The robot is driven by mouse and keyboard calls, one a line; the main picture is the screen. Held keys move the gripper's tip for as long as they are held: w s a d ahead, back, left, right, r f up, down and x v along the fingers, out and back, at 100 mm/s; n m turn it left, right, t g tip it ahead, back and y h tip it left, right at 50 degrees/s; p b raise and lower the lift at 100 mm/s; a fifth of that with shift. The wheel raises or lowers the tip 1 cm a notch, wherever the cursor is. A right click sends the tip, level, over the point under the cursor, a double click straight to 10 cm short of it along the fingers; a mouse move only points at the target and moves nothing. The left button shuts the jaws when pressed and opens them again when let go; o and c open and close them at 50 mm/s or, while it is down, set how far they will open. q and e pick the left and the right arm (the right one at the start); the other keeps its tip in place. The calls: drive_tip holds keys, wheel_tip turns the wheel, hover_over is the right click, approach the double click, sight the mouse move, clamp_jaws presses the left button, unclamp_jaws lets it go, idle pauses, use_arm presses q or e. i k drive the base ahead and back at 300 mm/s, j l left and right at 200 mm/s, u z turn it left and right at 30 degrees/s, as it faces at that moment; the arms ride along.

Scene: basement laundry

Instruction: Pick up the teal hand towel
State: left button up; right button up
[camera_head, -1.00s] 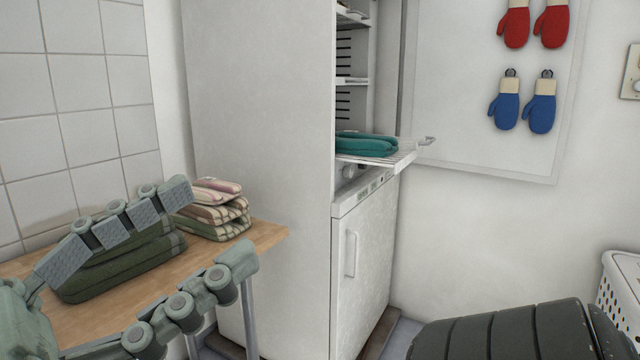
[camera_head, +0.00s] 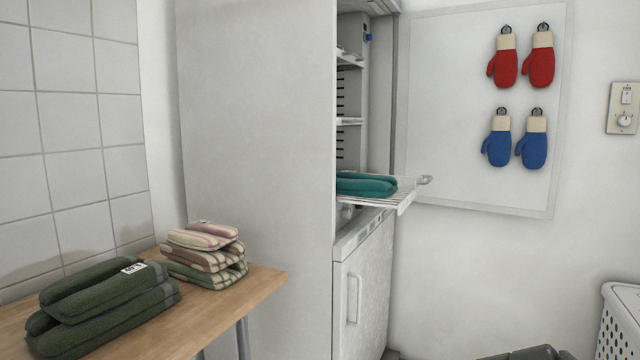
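The teal hand towel (camera_head: 364,184) lies folded on a white wire shelf (camera_head: 405,197) that is pulled out of the tall white cabinet (camera_head: 262,150). Its left part is hidden behind the cabinet's side wall. Neither of my grippers shows in the head view now, so I cannot see their state.
A wooden table (camera_head: 215,318) at the left bears folded dark green towels (camera_head: 105,305) and a stack of striped towels (camera_head: 205,255). Red and blue mittens (camera_head: 515,140) hang on a white board. A white basket (camera_head: 622,320) stands at the lower right.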

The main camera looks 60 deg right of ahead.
sight(348, 183)
drive_tip(key=i+z, duration=0.15)
drive_tip(key=z, duration=0.3)
drive_tip(key=i+z, duration=0.15)
drive_tip(key=z, duration=0.3)
